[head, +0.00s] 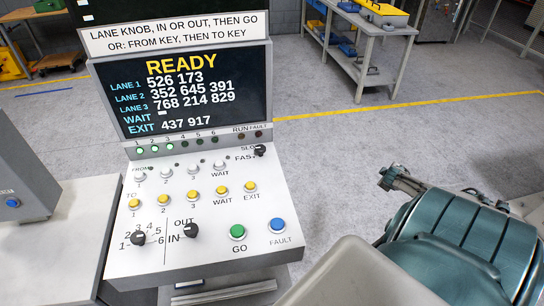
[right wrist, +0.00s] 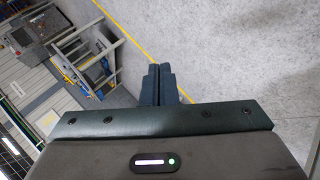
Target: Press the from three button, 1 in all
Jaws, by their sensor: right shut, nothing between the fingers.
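The control panel (head: 120,262) stands at the left centre of the head view. Its FROM row holds white buttons, and the from three button (head: 192,169) is the third one, left of the WAIT button (head: 219,165). The yellow TO three button (head: 192,195) sits below it. My right gripper (head: 384,179) is to the right of the panel, over the floor and well apart from the buttons. Its fingers are together and empty in the right wrist view (right wrist: 159,82). My left gripper is out of view.
The screen (head: 180,92) reads READY with three lanes of numbers. Knobs (head: 191,230), a green GO button (head: 237,232) and a blue FAULT button (head: 277,226) sit lower on the panel. A grey workbench (head: 365,70) stands behind. Open floor lies between panel and gripper.

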